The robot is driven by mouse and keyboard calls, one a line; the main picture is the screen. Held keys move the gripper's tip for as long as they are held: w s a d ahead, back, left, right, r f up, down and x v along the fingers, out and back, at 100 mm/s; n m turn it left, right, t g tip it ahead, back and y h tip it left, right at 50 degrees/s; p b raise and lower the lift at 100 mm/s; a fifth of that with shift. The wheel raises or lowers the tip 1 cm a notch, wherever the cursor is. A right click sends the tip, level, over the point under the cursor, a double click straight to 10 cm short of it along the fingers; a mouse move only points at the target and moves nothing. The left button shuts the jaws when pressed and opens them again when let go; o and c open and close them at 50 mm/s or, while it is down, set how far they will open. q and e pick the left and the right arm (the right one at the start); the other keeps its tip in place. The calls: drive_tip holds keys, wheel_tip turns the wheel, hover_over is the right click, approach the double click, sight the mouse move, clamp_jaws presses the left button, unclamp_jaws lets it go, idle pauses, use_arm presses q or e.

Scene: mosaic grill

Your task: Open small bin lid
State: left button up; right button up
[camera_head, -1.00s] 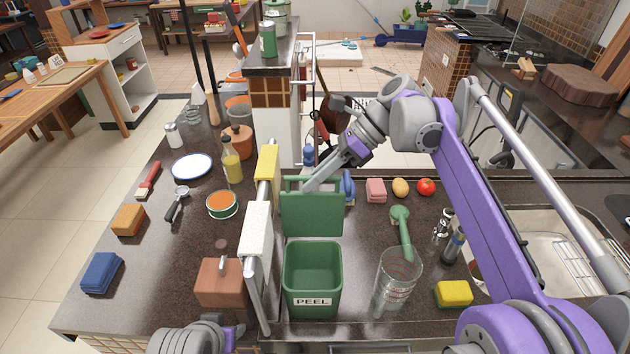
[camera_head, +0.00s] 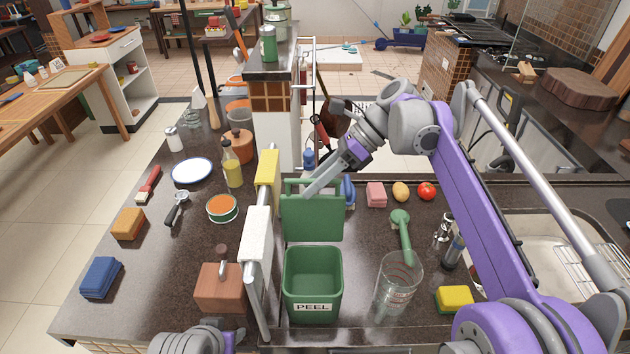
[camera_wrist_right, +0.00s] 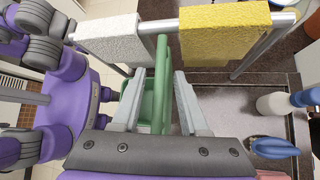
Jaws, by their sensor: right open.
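The small green bin (camera_head: 313,285), labelled PEEL, stands on the dark counter near its front edge. Its green lid (camera_head: 313,220) stands upright at the back of the bin, and the bin's mouth is uncovered. My right gripper (camera_head: 308,192) is at the top edge of the lid, reaching in from behind and the right. In the right wrist view the gripper (camera_wrist_right: 159,76) is open, with its fingers on either side of the lid's edge (camera_wrist_right: 161,90). I cannot tell whether either finger touches it. My left gripper is not in view; only part of my left arm shows.
A rail with a white towel (camera_head: 256,233) and a yellow towel (camera_head: 267,172) stands close left of the bin. A glass jug (camera_head: 398,285), green scoop (camera_head: 404,235) and yellow sponge (camera_head: 454,298) lie to the right. A blue item (camera_head: 348,192) is near the lid.

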drive_tip(key=v, duration=0.7)
drive_tip(key=shift+d+r, duration=0.15)
drive_tip(key=shift+d, duration=0.05)
